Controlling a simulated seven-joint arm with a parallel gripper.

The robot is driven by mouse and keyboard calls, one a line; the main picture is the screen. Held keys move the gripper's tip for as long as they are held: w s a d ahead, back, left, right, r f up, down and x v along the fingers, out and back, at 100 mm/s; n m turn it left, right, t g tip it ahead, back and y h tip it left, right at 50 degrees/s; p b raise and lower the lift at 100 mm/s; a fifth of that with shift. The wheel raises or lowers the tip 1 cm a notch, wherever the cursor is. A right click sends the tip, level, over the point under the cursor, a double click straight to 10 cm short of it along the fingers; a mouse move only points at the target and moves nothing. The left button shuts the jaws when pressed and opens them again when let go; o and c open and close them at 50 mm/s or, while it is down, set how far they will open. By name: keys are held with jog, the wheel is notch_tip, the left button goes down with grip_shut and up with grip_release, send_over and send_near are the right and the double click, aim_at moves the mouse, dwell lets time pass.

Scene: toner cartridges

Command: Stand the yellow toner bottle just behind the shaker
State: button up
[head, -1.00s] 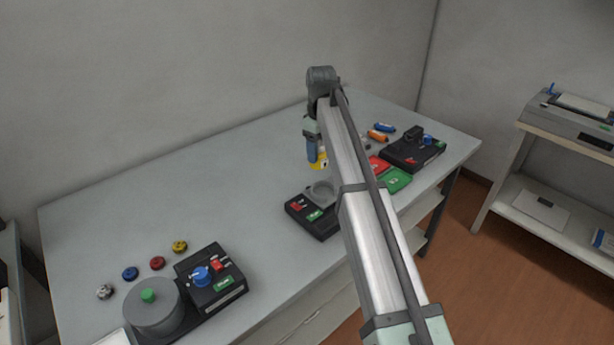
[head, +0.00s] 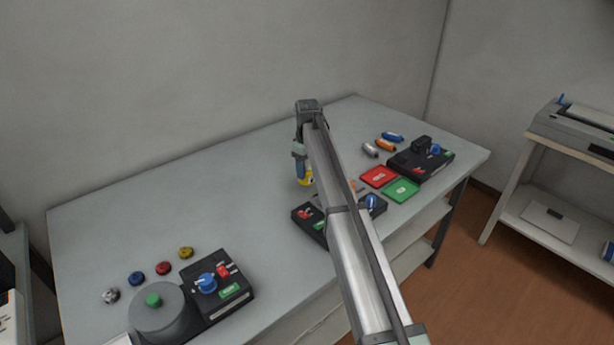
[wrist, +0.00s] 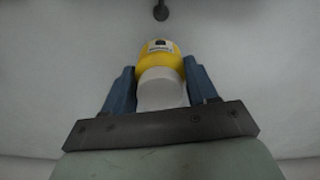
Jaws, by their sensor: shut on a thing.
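The yellow toner bottle (wrist: 158,60) is between the blue fingers of my gripper (wrist: 159,76) in the wrist view. Its pale cylindrical part (wrist: 161,92) is nearest the wrist. In the head view a little of the yellow bottle (head: 307,178) shows below my gripper (head: 302,166), beyond the middle black device (head: 309,218), which may be the shaker. My arm covers much of that device. The bottle looks roughly upright. I cannot tell whether its base touches the table.
A black device with a grey drum (head: 162,307) stands front left, with several small coloured caps (head: 164,268) beside it. Red (head: 376,177) and green (head: 402,190) trays, several small cylinders (head: 386,145) and another black device (head: 421,160) are to the right. The back-left table (head: 190,195) is clear.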

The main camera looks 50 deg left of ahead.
aim_at(307, 175)
jog(key=shift+f, duration=1.65)
jog(key=shift+f, duration=0.15)
jog(key=o, duration=1.1)
notch_tip(307, 175, up, 12)
jog(key=shift+r, duration=0.15)
